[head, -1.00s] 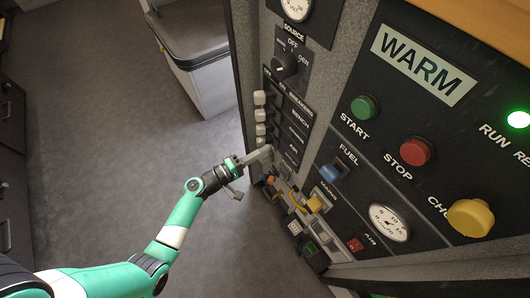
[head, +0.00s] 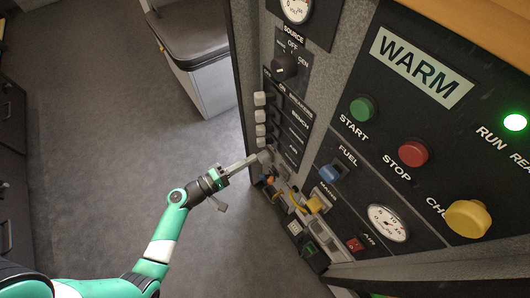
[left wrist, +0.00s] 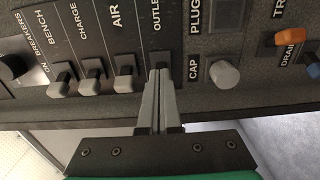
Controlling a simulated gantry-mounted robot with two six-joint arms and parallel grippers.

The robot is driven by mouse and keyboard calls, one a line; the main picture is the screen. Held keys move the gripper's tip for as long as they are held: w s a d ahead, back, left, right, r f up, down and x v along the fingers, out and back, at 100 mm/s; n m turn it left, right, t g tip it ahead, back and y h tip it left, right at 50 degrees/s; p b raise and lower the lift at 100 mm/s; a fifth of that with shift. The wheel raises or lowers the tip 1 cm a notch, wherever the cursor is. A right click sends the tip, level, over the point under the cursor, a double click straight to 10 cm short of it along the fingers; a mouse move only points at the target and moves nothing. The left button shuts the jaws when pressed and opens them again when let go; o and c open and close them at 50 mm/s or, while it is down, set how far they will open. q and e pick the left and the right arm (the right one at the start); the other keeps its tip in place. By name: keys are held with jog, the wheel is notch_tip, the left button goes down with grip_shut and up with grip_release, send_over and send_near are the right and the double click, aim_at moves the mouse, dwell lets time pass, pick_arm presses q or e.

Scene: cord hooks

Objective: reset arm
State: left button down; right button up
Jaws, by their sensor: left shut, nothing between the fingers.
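My left gripper (head: 254,158) is shut and empty at the lower left edge of the panel, by the bottom of the breaker column. In the left wrist view its closed fingers (left wrist: 160,82) point at the switch labelled OUTLET (left wrist: 158,60) and partly overlap it; I cannot tell whether they touch. The BENCH (left wrist: 62,78), CHARGE (left wrist: 92,78) and AIR (left wrist: 127,80) switches stand in a row to its left. A grey CAP knob (left wrist: 224,74) is to its right. My right gripper is not in view.
The dark panel holds a green START button (head: 362,108), a red STOP button (head: 413,153), a yellow knob (head: 467,218) and a blue FUEL switch (head: 331,173). A grey cabinet (head: 205,75) stands at the back. Floor left of the panel is clear.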

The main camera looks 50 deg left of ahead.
pick_arm(q)
jog(key=s, duration=0.3)
jog(key=shift+a, duration=0.15)
dwell(0.5)
